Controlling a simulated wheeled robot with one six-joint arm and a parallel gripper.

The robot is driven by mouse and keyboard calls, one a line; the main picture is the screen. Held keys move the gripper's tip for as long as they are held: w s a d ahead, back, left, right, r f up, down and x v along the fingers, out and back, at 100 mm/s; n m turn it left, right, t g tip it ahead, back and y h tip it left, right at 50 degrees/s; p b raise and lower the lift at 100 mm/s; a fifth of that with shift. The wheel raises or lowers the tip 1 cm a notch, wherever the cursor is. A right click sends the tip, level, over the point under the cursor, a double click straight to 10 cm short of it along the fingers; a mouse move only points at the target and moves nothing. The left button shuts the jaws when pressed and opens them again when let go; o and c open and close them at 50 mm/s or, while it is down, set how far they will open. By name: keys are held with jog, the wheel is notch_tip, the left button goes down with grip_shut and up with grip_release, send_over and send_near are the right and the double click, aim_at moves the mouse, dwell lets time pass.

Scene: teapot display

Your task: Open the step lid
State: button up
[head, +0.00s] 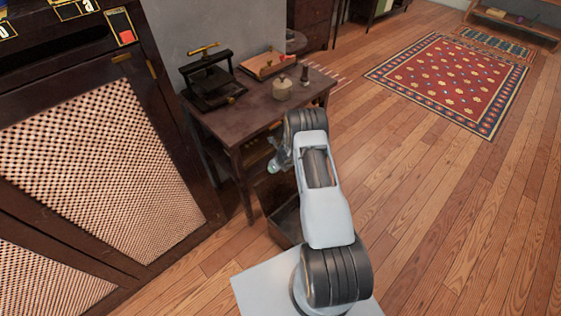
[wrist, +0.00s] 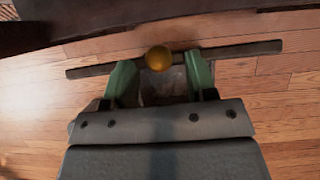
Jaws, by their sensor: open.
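A dark wooden box (head: 287,222), which looks like the step, stands on the floor by the near table, partly hidden behind my arm. In the wrist view a round brass knob (wrist: 158,58) shows between the two green fingers of my gripper (wrist: 160,75). A thin dark wooden bar or edge (wrist: 243,50) runs behind the knob and fingers; I cannot tell if it is the lid's edge. The fingers are open, with a small gap on each side of the knob. In the head view the gripper (head: 273,167) is small and partly hidden by my arm.
A dark table (head: 240,118) with a press (head: 208,82), a lidded pot (head: 282,88) and a book (head: 268,65) stands beside my arm. A large cabinet with mesh panels (head: 95,150) fills the left. Wooden floor with a red rug (head: 450,78) lies open to the right.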

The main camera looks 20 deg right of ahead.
jog(key=p+v, duration=0.1)
jog(key=v, duration=1.1)
jog(key=shift+r+p, duration=0.35)
jog(key=shift+r, duration=0.05)
jog(key=shift+s, duration=0.1)
jog(key=s+a+r+n+g+y+p, duration=0.1)
jog(key=s+a+r+n+g, duration=0.1)
jog(key=s+a+r+n, duration=0.5)
jog(key=s+a+r+n+g+y+p, duration=0.1)
jog(key=s+a+r+n+g+p, duration=0.3)
jog(key=n, duration=0.7)
jog(key=s+a+r+n+t+h+p, duration=0.1)
jog(key=s+r+n, duration=0.3)
jog(key=r, duration=0.6)
jog(key=s+a+r+n+t+h+p, duration=0.1)
jog(key=s+r+n+t+p, duration=0.1)
jog(key=r, duration=0.8)
jog(key=s+a+r+n+t+h+p, duration=0.1)
jog(key=s+r+n+p, duration=0.2)
jog(key=s+r+n, duration=0.3)
notch_tip(320, 180, up, 5)
jog(key=shift+s+a+r+n+h, duration=0.1)
jog(key=shift+s+a+n+h, duration=0.25)
jog(key=shift+n, duration=0.85)
